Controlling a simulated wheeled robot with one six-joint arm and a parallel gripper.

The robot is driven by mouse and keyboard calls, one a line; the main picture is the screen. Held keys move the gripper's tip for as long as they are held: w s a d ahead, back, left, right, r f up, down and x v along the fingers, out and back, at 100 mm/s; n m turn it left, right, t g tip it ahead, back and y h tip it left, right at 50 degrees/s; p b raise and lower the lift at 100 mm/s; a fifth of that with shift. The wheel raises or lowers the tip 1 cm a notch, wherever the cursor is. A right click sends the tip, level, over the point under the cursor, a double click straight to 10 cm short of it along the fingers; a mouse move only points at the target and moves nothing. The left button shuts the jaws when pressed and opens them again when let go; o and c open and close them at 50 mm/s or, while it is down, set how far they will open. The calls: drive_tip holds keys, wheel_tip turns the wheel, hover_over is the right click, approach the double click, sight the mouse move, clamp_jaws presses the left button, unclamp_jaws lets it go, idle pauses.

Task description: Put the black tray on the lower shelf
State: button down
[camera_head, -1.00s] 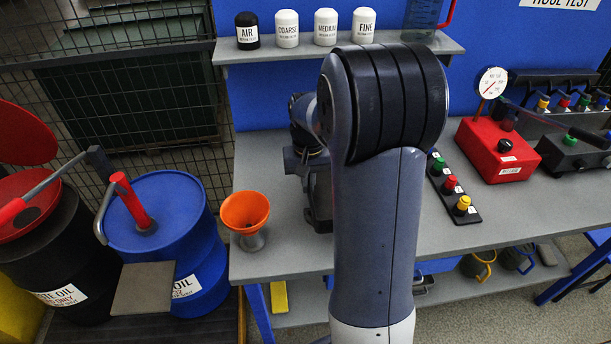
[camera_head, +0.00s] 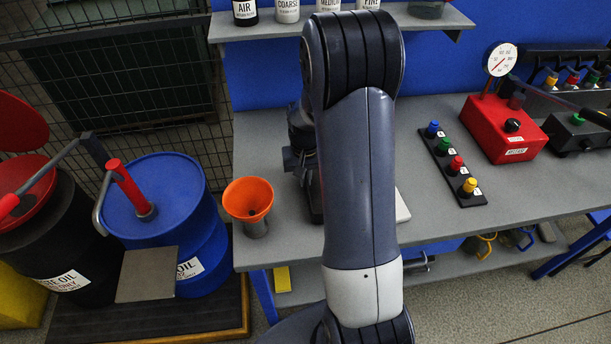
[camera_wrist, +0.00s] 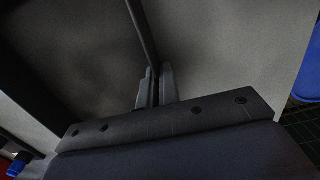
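In the wrist view, the two fingers of my gripper (camera_wrist: 155,88) are close together on either side of a thin dark edge (camera_wrist: 142,28), which I take to be a wall of the black tray. They look closed on it, with no clear gap. How much of the tray lies to the left is hard to tell in the dim light. In the head view, my arm hides the gripper tips and the tray. The lower shelf (camera_head: 315,291) shows partly under the grey bench, beside my arm.
An orange funnel (camera_head: 247,199) stands at the bench's left front. A strip of coloured buttons (camera_head: 453,165) and a red gauge box (camera_head: 503,130) sit to the right. A white flat thing (camera_head: 402,207) shows beside my arm. Blue drum (camera_head: 160,200) stands left of the bench.

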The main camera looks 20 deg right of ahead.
drive_tip(key=shift+f, duration=0.15)
drive_tip(key=c, duration=2.1)
unclamp_jaws()
drive_tip(key=o, duration=0.5)
drive_tip(key=shift+c, duration=0.2)
